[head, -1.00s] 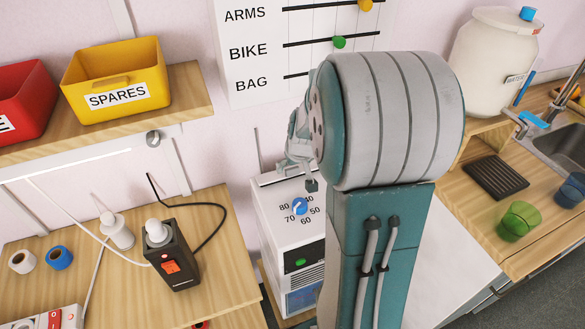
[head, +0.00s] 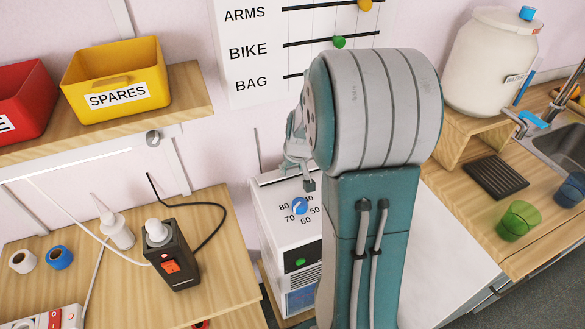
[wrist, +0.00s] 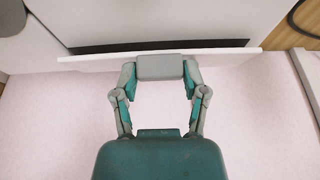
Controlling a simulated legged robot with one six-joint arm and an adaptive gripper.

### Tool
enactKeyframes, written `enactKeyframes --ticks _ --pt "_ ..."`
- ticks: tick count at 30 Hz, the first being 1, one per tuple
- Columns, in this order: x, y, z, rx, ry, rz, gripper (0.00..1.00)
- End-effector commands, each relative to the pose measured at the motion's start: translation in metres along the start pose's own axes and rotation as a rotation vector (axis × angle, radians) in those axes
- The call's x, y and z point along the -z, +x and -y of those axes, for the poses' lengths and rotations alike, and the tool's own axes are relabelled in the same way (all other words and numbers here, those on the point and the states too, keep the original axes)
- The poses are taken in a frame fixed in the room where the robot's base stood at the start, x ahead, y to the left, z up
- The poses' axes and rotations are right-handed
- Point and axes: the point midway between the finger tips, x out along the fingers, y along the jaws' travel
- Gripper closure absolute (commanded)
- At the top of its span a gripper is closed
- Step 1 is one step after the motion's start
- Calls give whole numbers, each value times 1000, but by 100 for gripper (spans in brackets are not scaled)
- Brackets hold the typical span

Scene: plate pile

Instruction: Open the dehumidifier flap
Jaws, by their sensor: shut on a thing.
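The dehumidifier (head: 272,221) is a white box with a blue dial (head: 299,206) and a green button on its front. My arm hides its right part. In the wrist view its flap (wrist: 95,62) is a thin white strip, standing out from the white body with a dark gap (wrist: 115,47) along it. My gripper (wrist: 160,67) is shut on the middle of the flap's edge. In the head view my gripper (head: 309,186) is at the top of the dehumidifier, partly hidden by my arm, and the flap is hard to make out.
A wooden table (head: 222,255) on the left holds a black box with an orange switch (head: 173,265) and cables. A yellow SPARES bin (head: 117,75) sits on the shelf above. A counter with a green cup (head: 518,222) and a sink is at right.

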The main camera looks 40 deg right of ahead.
Motion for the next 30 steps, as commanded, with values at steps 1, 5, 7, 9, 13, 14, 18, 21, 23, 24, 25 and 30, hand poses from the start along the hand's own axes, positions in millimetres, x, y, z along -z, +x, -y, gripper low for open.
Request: enactKeyframes --ticks 1,5,7,9,13,14,18,21,23,24,25,30 --pt "2 0 1 2 -3 20 91" --pt "4 -1 1 0 -2 64 91" --pt "4 -1 1 -2 -1 78 91" --pt "4 -2 0 -3 0 82 91" --pt "4 -2 0 -3 0 81 91" --pt "4 -2 0 -3 0 81 91" --pt "4 -2 0 -3 0 81 9" --pt "4 -2 0 -3 1 80 9" --pt "4 -2 0 -3 1 80 9" --pt "4 -2 0 -3 1 80 9" --pt "4 -2 0 -4 1 80 9" --pt "4 -3 0 -4 1 80 9"
